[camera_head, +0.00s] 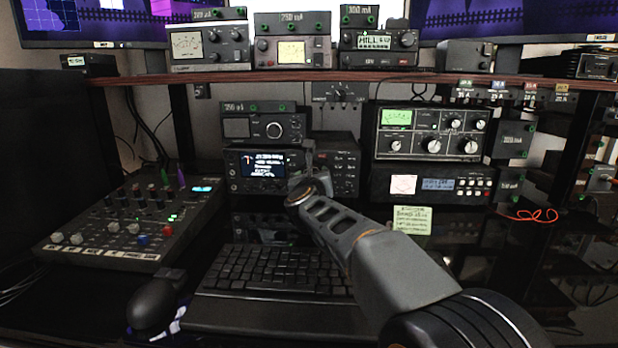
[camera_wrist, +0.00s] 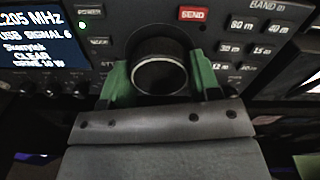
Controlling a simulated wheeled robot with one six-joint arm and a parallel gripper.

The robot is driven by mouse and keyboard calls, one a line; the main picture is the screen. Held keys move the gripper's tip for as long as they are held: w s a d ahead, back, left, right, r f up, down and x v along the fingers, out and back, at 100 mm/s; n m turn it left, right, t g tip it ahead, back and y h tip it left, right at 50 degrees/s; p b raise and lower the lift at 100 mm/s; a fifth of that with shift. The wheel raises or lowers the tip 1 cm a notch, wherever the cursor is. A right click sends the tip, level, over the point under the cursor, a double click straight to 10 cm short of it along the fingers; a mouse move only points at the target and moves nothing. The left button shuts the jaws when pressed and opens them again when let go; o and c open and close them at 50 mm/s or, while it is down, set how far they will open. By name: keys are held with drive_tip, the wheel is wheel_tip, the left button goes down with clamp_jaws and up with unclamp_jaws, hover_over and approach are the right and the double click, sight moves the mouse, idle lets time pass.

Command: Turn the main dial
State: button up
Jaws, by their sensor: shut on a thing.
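The main dial (camera_wrist: 158,75) is a dark round knob with a light rim on the front of a black radio. The radio (camera_head: 345,172) stands in the middle of the desk in the head view, its lit display (camera_head: 264,165) left of the dial. My gripper (camera_wrist: 160,77) has green fingers on the left and right sides of the dial, and it is shut on the dial. In the head view my arm covers the dial and most of the gripper.
Radio buttons surround the dial, including a red SEND button (camera_wrist: 193,14). A keyboard (camera_head: 270,270) lies below, with a mouse (camera_head: 152,303) and a mixer (camera_head: 130,225) to the left. More equipment (camera_head: 430,132) stands right, under a shelf (camera_head: 300,77).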

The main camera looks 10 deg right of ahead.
drive_tip(key=shift+f, duration=0.25)
drive_tip(key=o, duration=0.7)
drive_tip(key=shift+w+a, duration=0.1)
drive_tip(key=shift+o, duration=1.1)
drive_tip(key=shift+r, duration=0.1)
drive_tip(key=p+v, duration=0.2)
drive_tip(key=v, duration=1)
drive_tip(key=shift+s+a+r, duration=0.1)
drive_tip(key=shift+s+r, duration=0.1)
drive_tip(key=shift+s, duration=0.2)
drive_tip(key=shift+s+a+f, duration=0.15)
drive_tip(key=shift+s, duration=0.4)
